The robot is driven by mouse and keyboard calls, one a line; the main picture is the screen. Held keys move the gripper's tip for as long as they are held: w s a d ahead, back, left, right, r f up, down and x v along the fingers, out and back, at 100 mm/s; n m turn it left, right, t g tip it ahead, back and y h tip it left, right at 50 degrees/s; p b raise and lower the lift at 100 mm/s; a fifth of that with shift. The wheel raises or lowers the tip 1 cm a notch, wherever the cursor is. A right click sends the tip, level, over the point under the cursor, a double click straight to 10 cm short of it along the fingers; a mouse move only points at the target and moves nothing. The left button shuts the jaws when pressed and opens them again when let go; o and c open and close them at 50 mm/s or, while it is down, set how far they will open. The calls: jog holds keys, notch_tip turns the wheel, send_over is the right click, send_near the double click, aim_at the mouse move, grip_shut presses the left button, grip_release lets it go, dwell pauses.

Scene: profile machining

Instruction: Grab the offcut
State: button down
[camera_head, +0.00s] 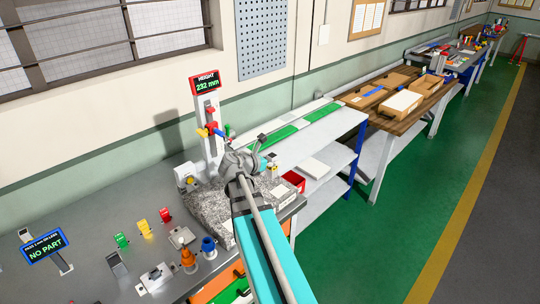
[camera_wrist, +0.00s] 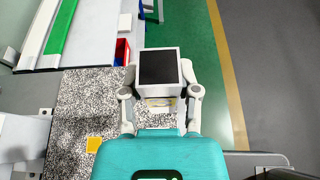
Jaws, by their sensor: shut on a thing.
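In the wrist view the offcut (camera_wrist: 159,67) is a block with a dark square face and a pale rim. My gripper (camera_wrist: 160,88) has one finger on each side of it and is shut on it. It is held over the right edge of the speckled granite plate (camera_wrist: 85,100), with the green floor beyond. A small pale and yellow patch shows just below the block, too small to make out. In the head view my gripper (camera_head: 262,160) is above the granite plate (camera_head: 215,205), and my arm hides much of it and the offcut.
A height gauge (camera_head: 208,125) reading 232 mm stands behind the plate. A red bin (camera_head: 294,180) sits to the right. A display (camera_head: 44,245) reads NO PART. Several coloured fittings stand on the grey bench (camera_head: 85,285). Shelving and a wooden table (camera_head: 432,90) lie beyond.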

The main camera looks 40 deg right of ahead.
jog(key=shift+s+a+r, duration=0.2)
jog(key=shift+s, duration=0.2)
dwell(0.4)
